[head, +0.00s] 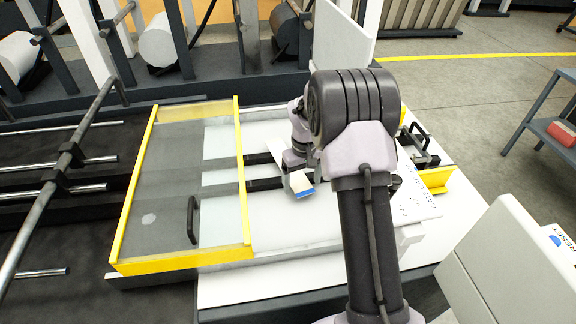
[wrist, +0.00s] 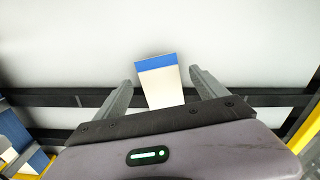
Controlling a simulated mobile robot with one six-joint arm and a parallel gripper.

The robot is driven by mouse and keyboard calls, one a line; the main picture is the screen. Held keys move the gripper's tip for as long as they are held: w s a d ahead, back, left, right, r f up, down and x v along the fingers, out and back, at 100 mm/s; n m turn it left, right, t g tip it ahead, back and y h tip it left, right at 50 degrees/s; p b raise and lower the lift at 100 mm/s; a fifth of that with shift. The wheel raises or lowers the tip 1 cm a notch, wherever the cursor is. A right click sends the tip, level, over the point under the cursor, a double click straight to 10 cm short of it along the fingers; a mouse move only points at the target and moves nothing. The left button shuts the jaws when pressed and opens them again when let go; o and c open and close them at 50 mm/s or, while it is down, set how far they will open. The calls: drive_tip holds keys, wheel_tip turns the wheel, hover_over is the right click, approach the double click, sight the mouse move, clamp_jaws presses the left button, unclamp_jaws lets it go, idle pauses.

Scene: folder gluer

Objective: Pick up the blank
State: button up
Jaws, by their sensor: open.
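The blank (head: 301,184) is a small cream piece with a blue band at one end. It lies on the white bed of the machine, right of the yellow-framed guard. In the wrist view the blank (wrist: 158,82) sits between the two fingers, with its blue end pointing away from the palm. My gripper (wrist: 161,76) is open around it, with a gap on each side. My gripper (head: 298,170) also shows in the head view at the blank, partly hidden by my arm. The near end of the blank is hidden behind the gripper body in the wrist view.
A clear guard with a yellow frame (head: 243,180) and black handle (head: 192,220) stands left of the blank. Dark rails (wrist: 262,97) cross the bed. A white sheet with writing (head: 412,203) lies to the right. A grey box with a RESET label (head: 510,262) stands at front right.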

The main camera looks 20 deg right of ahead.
drive_tip(key=shift+f, duration=0.25)
drive_tip(key=c, duration=1.4)
drive_tip(key=shift+r, duration=0.1)
